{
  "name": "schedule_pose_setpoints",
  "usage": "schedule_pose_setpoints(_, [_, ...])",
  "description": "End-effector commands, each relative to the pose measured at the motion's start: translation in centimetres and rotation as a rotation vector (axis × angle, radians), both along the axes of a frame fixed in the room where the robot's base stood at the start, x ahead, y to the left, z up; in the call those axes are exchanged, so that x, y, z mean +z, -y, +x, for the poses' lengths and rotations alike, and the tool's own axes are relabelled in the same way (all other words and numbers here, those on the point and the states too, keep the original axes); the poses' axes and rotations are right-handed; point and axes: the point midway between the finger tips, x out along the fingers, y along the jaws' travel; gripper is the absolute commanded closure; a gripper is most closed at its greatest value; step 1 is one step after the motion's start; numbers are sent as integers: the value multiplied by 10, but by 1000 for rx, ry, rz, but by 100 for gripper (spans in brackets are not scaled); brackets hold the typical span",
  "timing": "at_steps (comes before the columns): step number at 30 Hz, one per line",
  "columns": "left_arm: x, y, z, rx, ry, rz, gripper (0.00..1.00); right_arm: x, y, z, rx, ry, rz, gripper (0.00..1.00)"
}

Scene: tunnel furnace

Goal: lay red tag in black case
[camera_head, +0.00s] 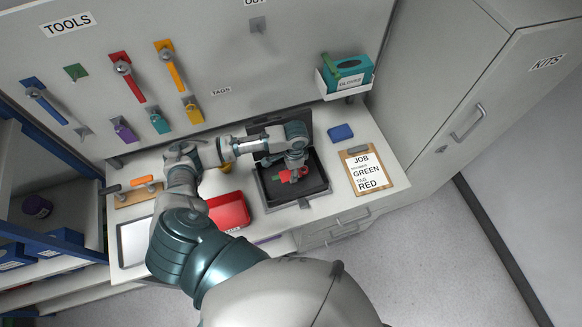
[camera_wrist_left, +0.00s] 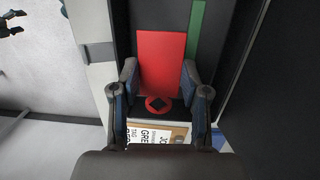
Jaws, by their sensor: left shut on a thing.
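The black case (camera_head: 267,203) stands open on the bench, its lid raised at the back. My left gripper (camera_head: 296,168) is over the case, shut on the red tag (camera_head: 287,177). In the left wrist view the red tag (camera_wrist_left: 160,62) shows as a flat red plate with a ring end between the two fingers (camera_wrist_left: 160,88). I cannot tell whether the tag touches the case floor. A green strip (camera_wrist_left: 197,30) shows beside the tag. Dark finger-like shapes (camera_wrist_left: 12,24) at that view's top left may be my right gripper, cut off by the edge.
A glove box (camera_head: 347,74) is on the wall panel, where coloured tools hang. A grey cabinet (camera_head: 480,90) stands at the right.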

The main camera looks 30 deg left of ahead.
Motion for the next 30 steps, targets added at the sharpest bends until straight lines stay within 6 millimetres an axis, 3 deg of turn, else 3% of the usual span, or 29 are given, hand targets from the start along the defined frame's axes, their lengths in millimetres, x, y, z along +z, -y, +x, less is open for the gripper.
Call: schedule_pose_setpoints(30, [-86, 0, 0, 0, -1, -1, 89, -23, 8, 0, 0, -1, -9, 29])
